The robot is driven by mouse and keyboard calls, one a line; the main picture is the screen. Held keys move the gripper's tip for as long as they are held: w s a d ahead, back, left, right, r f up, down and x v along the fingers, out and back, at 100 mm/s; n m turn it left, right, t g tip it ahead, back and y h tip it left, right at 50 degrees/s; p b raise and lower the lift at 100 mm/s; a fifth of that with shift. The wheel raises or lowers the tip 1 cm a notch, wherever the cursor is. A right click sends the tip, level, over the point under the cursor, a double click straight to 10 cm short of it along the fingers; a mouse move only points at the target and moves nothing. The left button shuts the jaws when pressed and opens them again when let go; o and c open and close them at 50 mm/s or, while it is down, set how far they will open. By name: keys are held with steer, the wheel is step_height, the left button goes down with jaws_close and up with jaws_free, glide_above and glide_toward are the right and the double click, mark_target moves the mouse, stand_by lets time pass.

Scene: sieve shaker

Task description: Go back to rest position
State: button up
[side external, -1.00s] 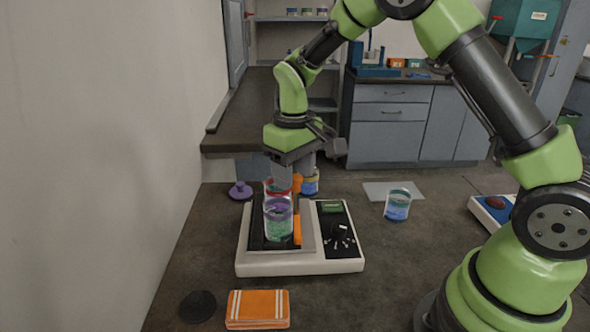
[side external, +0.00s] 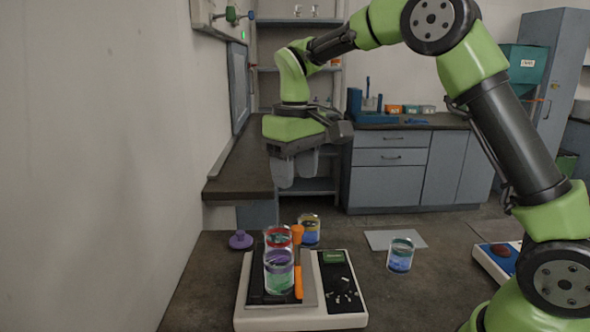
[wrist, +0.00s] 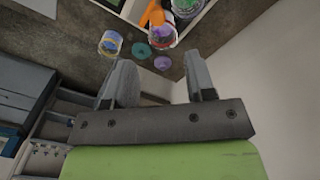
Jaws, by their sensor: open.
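My gripper (side external: 295,170) is open and empty, raised well above the sieve shaker. It also shows in the wrist view (wrist: 158,88), with a gap between its two fingers. The sieve shaker (side external: 300,321) is a white base on the dark bench, with a control panel (side external: 340,280) on its right side. On its platform stand a purple-rimmed jar with green contents (side external: 279,273) and a red-rimmed jar (side external: 277,238) behind it. An orange clamp post (side external: 298,265) stands at their right.
A yellow-and-blue jar (side external: 310,230) stands behind the shaker, and a purple knobbed lid (side external: 240,240) lies at its left. A blue jar (side external: 400,255) stands at right near a pale sheet (side external: 396,240). A wall (side external: 90,180) bounds the left. The air around my gripper is clear.

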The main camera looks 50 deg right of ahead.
stand_by(0.3)
steer(key=s+a+r+m+t+y, duration=0.15)
steer(key=s+r+t, duration=0.25)
steer(key=s+r, duration=0.55)
steer(key=s+a+f+m+t, duration=0.2)
steer(key=s+f+t, duration=0.1)
steer(key=s, duration=0.8)
steer(key=shift+s+f, duration=0.2)
steer(key=shift+s, duration=0.05)
steer(key=shift+m+y, duration=0.25)
